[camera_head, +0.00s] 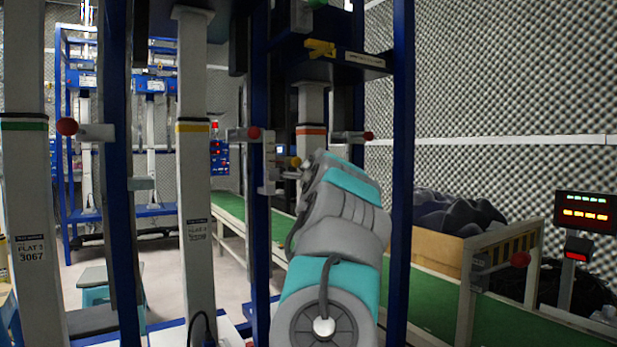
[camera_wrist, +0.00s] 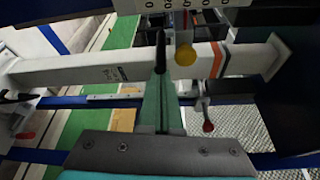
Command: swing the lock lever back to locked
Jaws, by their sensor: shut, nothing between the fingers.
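My gripper (camera_wrist: 160,45) is shut and empty, its narrow fingers pressed together in front of the white post (camera_wrist: 90,68) with an orange band. A lever with a yellow knob (camera_wrist: 185,57) hangs from a white numbered panel (camera_wrist: 190,16), just right of my fingertips; I cannot tell whether they touch. A red-knobbed lever (camera_wrist: 207,126) is lower right in the wrist view, apart from the fingers. In the head view the yellow knob (camera_head: 295,161) shows beside the post (camera_head: 311,105), and my arm reaches up to it. No label shows which is the lock lever.
Blue uprights (camera_head: 402,200) stand close on both sides of my arm. Other red knobs stick out at left (camera_head: 67,126) and right (camera_head: 520,259). A green conveyor (camera_head: 510,320), a wooden crate (camera_head: 430,278) and a red-lit display (camera_head: 585,212) are at right.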

